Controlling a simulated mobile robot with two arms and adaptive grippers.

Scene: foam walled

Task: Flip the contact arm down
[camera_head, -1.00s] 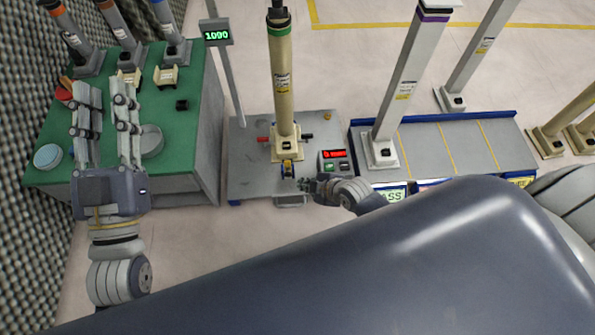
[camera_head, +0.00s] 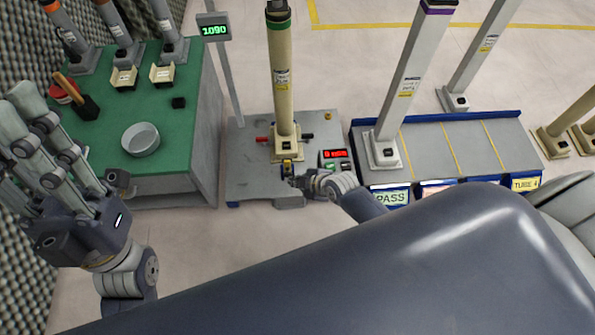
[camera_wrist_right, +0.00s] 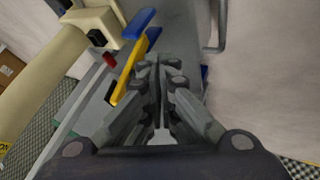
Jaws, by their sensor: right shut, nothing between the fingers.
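The contact arm (camera_head: 287,168) is a small yellow piece at the foot of the cream tube (camera_head: 282,90) in the head view. In the right wrist view the contact arm (camera_wrist_right: 128,72) is a slanted yellow bar with blue parts at its upper end. My right gripper (camera_head: 292,181) is shut and empty, just in front and to the right of it. In the right wrist view the gripper's tips (camera_wrist_right: 157,62) are close beside the bar; I cannot tell whether they touch. My left gripper (camera_head: 62,135) is at the far left, open and empty, away from the fixture.
The grey fixture bench (camera_head: 245,175) carries a red-display box (camera_head: 336,160) right of the tube. A green table (camera_head: 180,120) with a round dish (camera_head: 141,139) stands left. A blue-edged rack (camera_head: 440,150) with a leaning tube stands right.

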